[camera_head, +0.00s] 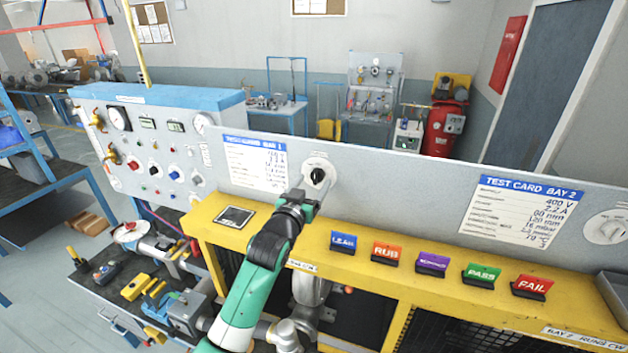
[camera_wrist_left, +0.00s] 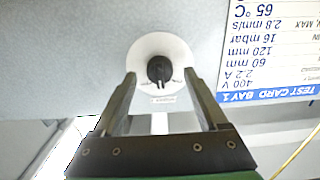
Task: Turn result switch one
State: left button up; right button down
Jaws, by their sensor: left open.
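A result switch with a black knob on a round white dial (camera_head: 317,174) is on the grey panel, right of the bay 1 test card (camera_head: 255,163). The black knob also shows in the left wrist view (camera_wrist_left: 159,69), upside down near the top middle. My left gripper (camera_head: 305,197) is in front of and just below this switch. In the wrist view its two fingers are apart with the knob between them in the picture; I cannot tell whether they touch it. A second similar switch (camera_head: 607,228) is at the far right. My right gripper is not in view.
The yellow bench ledge (camera_head: 300,248) runs below the panel, with several coloured labelled blocks, such as the red FAIL block (camera_head: 530,287). A dark square plate (camera_head: 234,216) lies on the ledge left of my arm. A gauge console (camera_head: 150,130) stands on the left.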

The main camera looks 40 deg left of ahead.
pick_arm(q)
jog(key=shift+x, duration=0.8)
jog(key=shift+c, duration=0.2)
grip_shut()
